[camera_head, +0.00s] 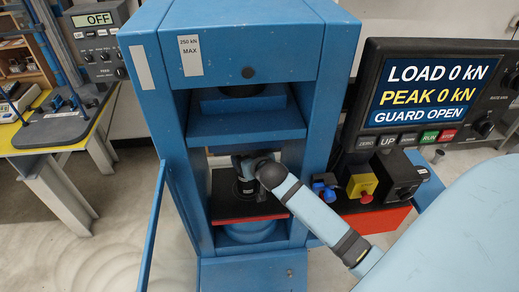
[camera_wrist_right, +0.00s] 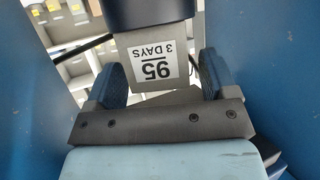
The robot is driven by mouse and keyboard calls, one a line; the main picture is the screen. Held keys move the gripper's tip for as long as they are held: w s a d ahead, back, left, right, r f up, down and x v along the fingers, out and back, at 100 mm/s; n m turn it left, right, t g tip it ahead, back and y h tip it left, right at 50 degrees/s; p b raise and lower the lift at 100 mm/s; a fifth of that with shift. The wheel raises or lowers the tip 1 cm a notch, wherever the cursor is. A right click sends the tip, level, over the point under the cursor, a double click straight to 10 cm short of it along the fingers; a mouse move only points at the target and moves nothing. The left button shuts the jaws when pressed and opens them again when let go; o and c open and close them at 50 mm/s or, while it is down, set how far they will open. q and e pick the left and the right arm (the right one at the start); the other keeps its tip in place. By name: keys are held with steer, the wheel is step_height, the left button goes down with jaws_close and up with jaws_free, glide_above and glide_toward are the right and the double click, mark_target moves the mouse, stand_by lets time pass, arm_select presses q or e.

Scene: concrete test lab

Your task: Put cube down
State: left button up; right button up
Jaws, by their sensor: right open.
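A grey concrete cube (camera_wrist_right: 155,75) with a white label reading "95 3 DAYS" shows in the right wrist view, the label upside down in the picture. My right gripper (camera_wrist_right: 163,80) is open, with one blue finger pad on each side of the cube; narrow gaps seem to show beside it. In the head view, my right gripper (camera_head: 247,165) reaches into the blue compression machine (camera_head: 325,75), above its lower black plate (camera_head: 225,203). The cube cannot be made out there, and what it rests on is unclear. My left gripper is not in view.
Blue side columns stand close on both sides of my right gripper. The machine's guard door (camera_head: 153,228) stands open at left. The display (camera_head: 433,93) reads load 0 kN, peak 0 kN, guard open. A control box (camera_head: 362,187) with a red button stands at right.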

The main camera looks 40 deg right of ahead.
steer(key=s+a+b, duration=0.2)
steer(key=s, duration=0.9)
steer(key=s+a+f+n+g+y, duration=0.2)
steer(key=s+a+f+n+y, duration=0.2)
steer(key=s+a+f, duration=1)
step_height(320, 180, down, 3)
steer(key=shift+s+a+r+n+y, duration=0.1)
steer(key=shift+s+a+n+y, duration=0.3)
steer(key=shift+y, duration=0.3)
steer(key=shift+o, duration=0.2)
